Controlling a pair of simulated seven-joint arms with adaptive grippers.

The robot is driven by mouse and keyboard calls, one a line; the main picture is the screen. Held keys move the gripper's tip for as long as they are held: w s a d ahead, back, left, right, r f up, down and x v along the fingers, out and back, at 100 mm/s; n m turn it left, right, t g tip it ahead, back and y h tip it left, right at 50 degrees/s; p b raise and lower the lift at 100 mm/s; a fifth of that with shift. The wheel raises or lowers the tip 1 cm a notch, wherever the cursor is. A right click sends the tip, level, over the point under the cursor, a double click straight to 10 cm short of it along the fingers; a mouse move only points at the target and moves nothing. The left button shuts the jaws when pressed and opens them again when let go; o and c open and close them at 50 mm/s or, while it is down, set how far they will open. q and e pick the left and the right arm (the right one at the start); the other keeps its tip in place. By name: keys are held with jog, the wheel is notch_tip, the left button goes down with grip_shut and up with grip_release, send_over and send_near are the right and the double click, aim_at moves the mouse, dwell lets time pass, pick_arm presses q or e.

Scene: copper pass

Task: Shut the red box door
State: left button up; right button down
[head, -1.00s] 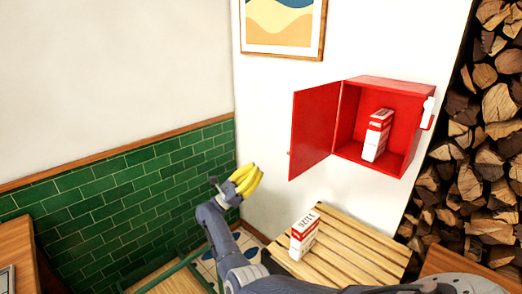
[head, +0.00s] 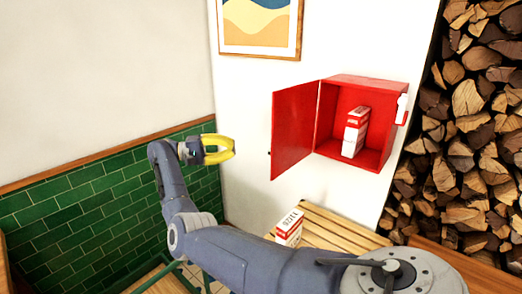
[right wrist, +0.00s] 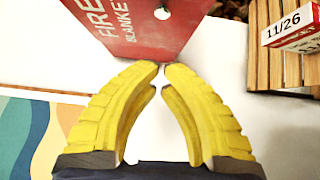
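The red box (head: 365,82) is on the white wall, and its door (head: 295,130) stands open, swung out to the left. My right gripper (head: 234,148) is left of the door's free edge, apart from it in the head view. Its yellow fingers have their tips together with nothing between them. In the right wrist view, the door (right wrist: 120,25) shows its "FIRE BLANKET" lettering and a pale round knob (right wrist: 162,12) beyond the fingertips (right wrist: 163,68). A red and white carton (head: 355,133) stands inside the box. My left gripper is out of view.
Another red and white carton (head: 289,228) stands on a slatted wooden surface (head: 335,227) below the box. A framed picture (head: 260,25) hangs above left. Stacked firewood (head: 465,150) is at the right. Green tiles (head: 90,185) cover the lower left wall.

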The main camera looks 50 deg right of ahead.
jog(key=s+d, duration=0.5)
jog(key=s, duration=0.4)
jog(key=shift+d, duration=0.35)
jog(key=shift+s+r, duration=0.1)
jog(key=shift+a, duration=0.1)
